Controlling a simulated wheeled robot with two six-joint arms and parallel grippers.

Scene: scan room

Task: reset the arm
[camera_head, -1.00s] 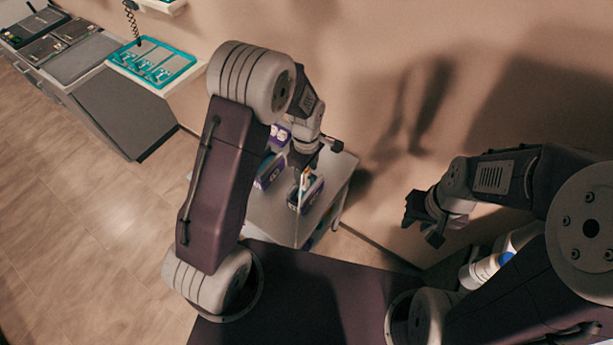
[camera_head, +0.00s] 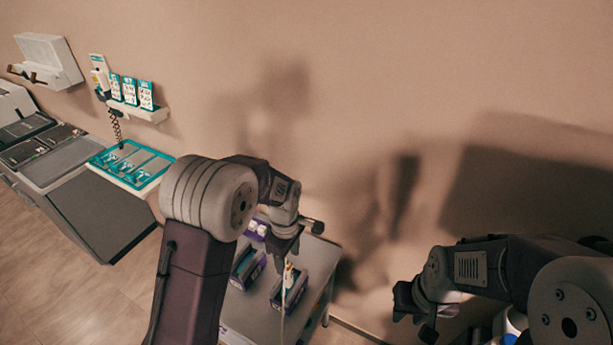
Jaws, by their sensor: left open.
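My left gripper (camera_head: 299,236) is open, with its fingers apart and nothing seen between them. It hangs above a grey cart (camera_head: 316,258), over a purple and white box (camera_head: 290,288). A thin pale item with an orange part stands up at this box, just below the gripper; I cannot tell what it is. My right gripper (camera_head: 414,318) looks open and empty at the lower right, in front of the wall.
Another purple box (camera_head: 248,266) stands on the cart. A teal-rimmed tray (camera_head: 131,163) sits on a ledge at the left, beside a grey counter (camera_head: 98,212). A wall shelf (camera_head: 140,109) holds small teal packs. The beige wall fills the back.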

